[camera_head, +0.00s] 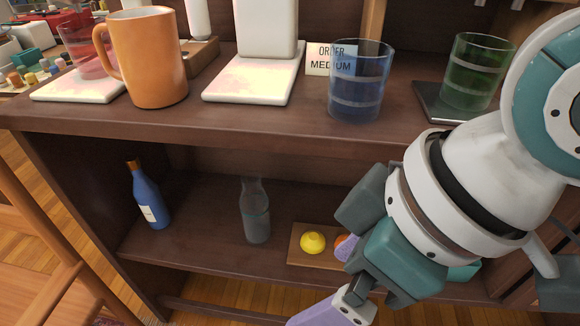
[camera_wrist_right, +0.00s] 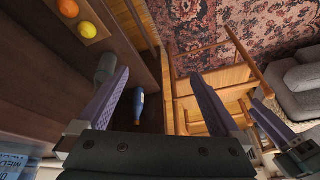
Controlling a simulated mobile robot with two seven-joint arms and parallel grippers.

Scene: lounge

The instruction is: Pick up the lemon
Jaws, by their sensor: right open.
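The yellow lemon (camera_head: 313,242) lies on a small wooden board (camera_head: 300,257) on the lower shelf. An orange (camera_head: 341,240) sits beside it, partly hidden by my right gripper. In the right wrist view the lemon (camera_wrist_right: 88,29) and the orange (camera_wrist_right: 68,9) are at the top left. My right gripper (camera_wrist_right: 158,75) is open and empty, its purple fingers spread apart. In the head view it is in front of the shelf, to the right of the lemon and apart from it. A purple finger at the right of the wrist view looks like my left gripper (camera_wrist_right: 272,125); its opening is unclear.
A clear glass bottle (camera_head: 256,212) and a blue bottle (camera_head: 149,196) stand left of the lemon on the same shelf. The counter (camera_head: 190,122) above holds an orange mug (camera_head: 148,60) and glasses. Wooden chair parts (camera_wrist_right: 190,95) stand behind.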

